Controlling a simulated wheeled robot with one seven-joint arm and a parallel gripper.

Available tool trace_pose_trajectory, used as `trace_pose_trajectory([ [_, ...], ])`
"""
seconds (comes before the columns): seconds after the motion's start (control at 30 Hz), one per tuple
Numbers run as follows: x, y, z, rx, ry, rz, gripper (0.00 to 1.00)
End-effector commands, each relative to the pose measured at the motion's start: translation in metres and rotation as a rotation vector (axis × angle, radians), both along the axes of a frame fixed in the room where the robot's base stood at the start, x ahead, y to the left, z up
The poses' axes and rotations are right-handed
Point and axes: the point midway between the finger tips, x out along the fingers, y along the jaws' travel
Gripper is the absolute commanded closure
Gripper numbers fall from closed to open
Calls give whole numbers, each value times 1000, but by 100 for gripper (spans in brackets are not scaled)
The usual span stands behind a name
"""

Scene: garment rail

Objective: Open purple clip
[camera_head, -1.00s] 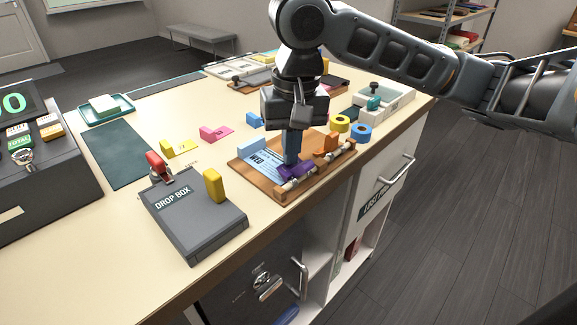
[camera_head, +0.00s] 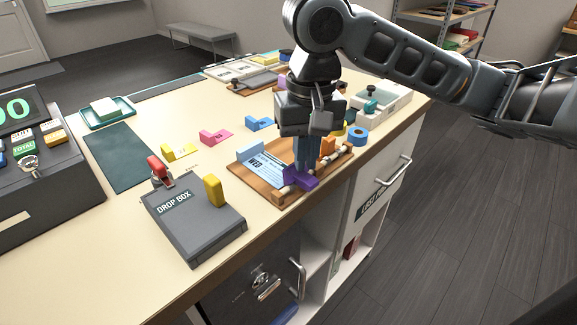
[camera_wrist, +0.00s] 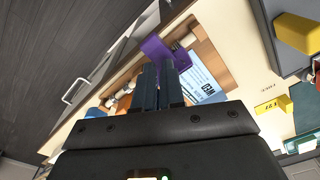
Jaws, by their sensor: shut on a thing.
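The purple clip (camera_head: 301,180) is at the near edge of a wooden board (camera_head: 268,201). In the wrist view the purple clip (camera_wrist: 157,47) shows just past my fingertips, at the end of a wooden bar. My gripper (camera_head: 304,170) points down at it, with its dark blue fingers close together and shut on part of the clip. The fingers (camera_wrist: 159,68) hide some of the clip in the wrist view. A light blue printed card (camera_head: 265,168) marked WED lies on the board beside the clip.
A light blue block (camera_head: 250,150) and an orange block (camera_head: 328,146) stand at the board. A grey drop box (camera_head: 190,225) with a yellow block is at the near left. A blue tape roll (camera_head: 357,134) is to the right.

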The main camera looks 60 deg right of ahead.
Motion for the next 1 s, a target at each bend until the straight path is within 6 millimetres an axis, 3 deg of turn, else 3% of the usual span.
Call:
trace_pose_trajectory([
  [0.03, -8, 9, -8, 20, 44, 21, 100],
  [1.0, -14, 9, 68, 13, 32, 18, 100],
])
